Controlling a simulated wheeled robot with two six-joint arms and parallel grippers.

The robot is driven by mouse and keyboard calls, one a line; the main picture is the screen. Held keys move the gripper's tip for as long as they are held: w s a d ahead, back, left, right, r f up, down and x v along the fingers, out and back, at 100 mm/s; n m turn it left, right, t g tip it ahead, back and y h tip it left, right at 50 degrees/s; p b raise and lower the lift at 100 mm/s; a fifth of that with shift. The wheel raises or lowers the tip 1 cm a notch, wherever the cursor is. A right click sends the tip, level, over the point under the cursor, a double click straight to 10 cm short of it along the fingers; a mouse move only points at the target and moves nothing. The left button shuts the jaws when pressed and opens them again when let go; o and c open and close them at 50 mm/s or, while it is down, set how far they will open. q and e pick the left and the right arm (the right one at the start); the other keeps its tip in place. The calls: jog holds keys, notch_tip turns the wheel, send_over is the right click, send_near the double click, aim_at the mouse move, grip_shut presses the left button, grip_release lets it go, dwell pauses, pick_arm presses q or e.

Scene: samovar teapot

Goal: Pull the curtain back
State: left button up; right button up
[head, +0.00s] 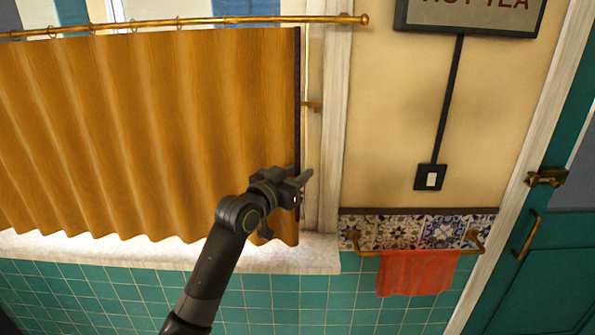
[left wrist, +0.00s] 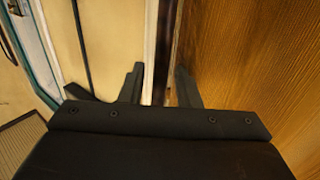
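The orange-brown curtain (head: 150,130) hangs spread across the window at the left of the head view, with a dark strip along its right edge. It also fills the right of the left wrist view (left wrist: 260,60). My left gripper (head: 299,186) is at the lower right edge of the curtain. In the left wrist view its two fingers (left wrist: 160,88) stand apart, with the curtain's dark edge and pale window frame showing between and beyond them. I cannot tell whether a finger touches the cloth. My right gripper is not in view.
A brass rod (head: 200,22) with rings runs above the curtain. A pale sill (head: 300,253) lies below. To the right are a light switch (head: 431,178), a red towel (head: 417,273) on a brass rail, and a teal door (head: 550,260).

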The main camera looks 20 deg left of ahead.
pick_arm(q)
jog(key=shift+w, duration=0.1)
grip_shut()
dwell(0.4)
